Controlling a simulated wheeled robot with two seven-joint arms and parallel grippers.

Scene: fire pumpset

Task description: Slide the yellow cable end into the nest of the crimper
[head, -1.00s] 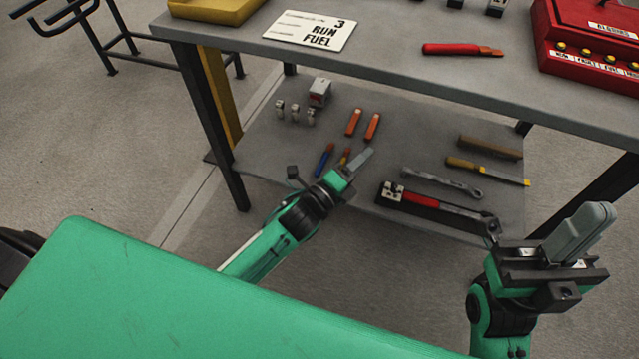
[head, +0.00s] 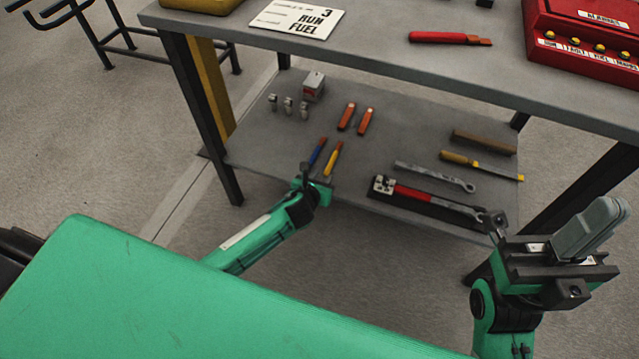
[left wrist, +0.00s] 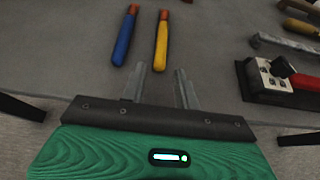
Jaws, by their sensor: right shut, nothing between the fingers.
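The yellow cable (head: 333,158) lies on the lower shelf beside the blue cable (head: 316,152). Each has an orange-red far tip. In the left wrist view the yellow cable (left wrist: 161,42) points down toward the gap between my left fingers. My left gripper (left wrist: 160,70) is open and empty, its fingertips close to the cable's near end. The crimper (head: 425,197), with a red handle and a grey block at its left end, lies to the right on a dark base. The block (left wrist: 272,75) also shows in the left wrist view. My right gripper (head: 592,228) is shut and empty at the right.
The lower shelf (head: 250,140) also holds orange cables (head: 356,118), small grey fittings (head: 288,105), a wrench (head: 435,177), a yellow-handled tool (head: 480,164) and a brown bar (head: 485,142). The table top (head: 400,70) overhangs it. A dark leg (head: 200,115) stands at the left.

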